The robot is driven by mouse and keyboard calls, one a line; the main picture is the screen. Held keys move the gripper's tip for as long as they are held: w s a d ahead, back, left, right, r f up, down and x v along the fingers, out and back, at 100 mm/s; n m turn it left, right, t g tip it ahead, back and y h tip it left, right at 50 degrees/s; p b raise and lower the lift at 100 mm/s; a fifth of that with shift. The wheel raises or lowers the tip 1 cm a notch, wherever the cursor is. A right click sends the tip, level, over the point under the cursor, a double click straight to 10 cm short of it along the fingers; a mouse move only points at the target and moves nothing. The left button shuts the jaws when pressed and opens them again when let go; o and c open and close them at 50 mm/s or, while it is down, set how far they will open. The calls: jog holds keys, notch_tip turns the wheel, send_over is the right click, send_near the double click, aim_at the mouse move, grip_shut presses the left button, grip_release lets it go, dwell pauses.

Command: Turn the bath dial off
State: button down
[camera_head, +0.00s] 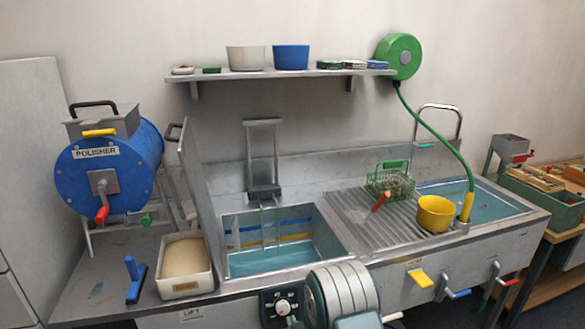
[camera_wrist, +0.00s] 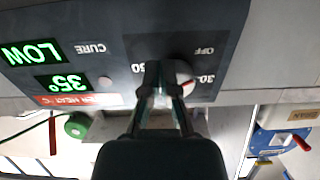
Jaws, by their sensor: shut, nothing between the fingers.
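The bath dial (camera_wrist: 186,75) is a pale round knob with a red mark, on a dark control panel (camera_wrist: 110,55). In the wrist view the panel is upside down, with an OFF label and several numbers around the dial. The red mark lies on the side near the "30" label, away from OFF. My gripper (camera_wrist: 168,92) is shut and empty, right in front of the dial and hiding part of it. I cannot tell whether it touches. In the head view the dial (camera_head: 283,307) shows on the sink front, left of my arm.
Green displays (camera_wrist: 40,65) on the panel read LOW and 35°. Above the panel is a teal-water basin (camera_head: 262,262). A white bin (camera_head: 186,266) and blue brush (camera_head: 136,282) sit to the left. Levers with yellow (camera_head: 420,278) and blue handles stick out at right.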

jog(key=v, duration=0.5)
jog(key=shift+f, duration=0.15)
jog(key=shift+w+a+f, duration=0.35)
jog(key=shift+w+a, duration=0.25)
jog(key=shift+w, duration=0.2)
jog(key=shift+w+a+f, duration=0.35)
jog(key=shift+w+a, duration=0.25)
jog(key=shift+w, duration=0.2)
jog(key=shift+w+a+f, duration=0.35)
jog(key=shift+w+a, duration=0.25)
jog(key=shift+w, duration=0.2)
jog(key=shift+w+r, duration=0.25)
jog(key=shift+r, duration=0.25)
